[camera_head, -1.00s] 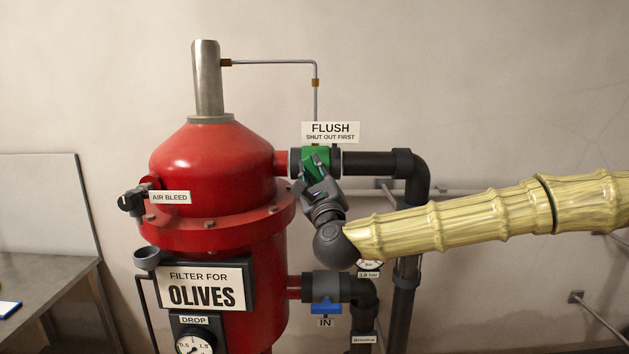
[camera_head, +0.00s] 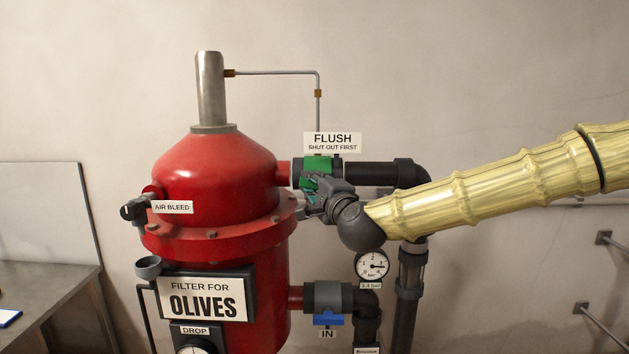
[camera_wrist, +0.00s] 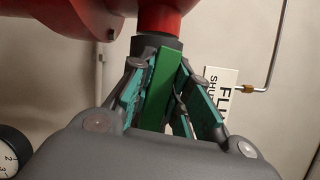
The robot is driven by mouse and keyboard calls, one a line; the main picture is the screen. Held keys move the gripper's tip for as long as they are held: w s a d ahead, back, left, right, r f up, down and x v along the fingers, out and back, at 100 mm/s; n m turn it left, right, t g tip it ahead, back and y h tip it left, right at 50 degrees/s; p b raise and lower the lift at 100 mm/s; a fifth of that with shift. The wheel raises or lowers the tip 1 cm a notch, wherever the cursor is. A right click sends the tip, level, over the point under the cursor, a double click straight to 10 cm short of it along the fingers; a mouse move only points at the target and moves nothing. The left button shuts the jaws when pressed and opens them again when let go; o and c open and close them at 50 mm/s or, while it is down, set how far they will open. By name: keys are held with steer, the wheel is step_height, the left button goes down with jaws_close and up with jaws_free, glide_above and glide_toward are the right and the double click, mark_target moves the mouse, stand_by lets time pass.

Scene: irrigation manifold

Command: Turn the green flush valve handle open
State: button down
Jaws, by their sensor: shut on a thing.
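The green flush valve handle (camera_wrist: 160,85) stands between my gripper's fingers in the wrist view, with a teal pad close on each side. In the head view the green valve (camera_head: 317,166) sits on the pipe just below the FLUSH sign (camera_head: 332,143). My gripper (camera_head: 308,199) is at the valve's lower front, shut on the handle. My gripper (camera_wrist: 160,92) also fills the lower wrist view.
The red filter tank (camera_head: 222,168) is close on the left. A dark pipe (camera_head: 372,173) runs right from the valve and bends down. A pressure gauge (camera_head: 372,266) and the blue IN valve handle (camera_head: 328,319) are below.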

steer(key=shift+n+g+p, duration=0.3)
steer(key=shift+n, duration=0.5)
steer(key=shift+f, duration=0.1)
steer(key=c, duration=1.3)
jaws_free()
steer(key=shift+c, duration=0.2)
steer(key=v, duration=1.2)
steer(key=shift+a, duration=0.1)
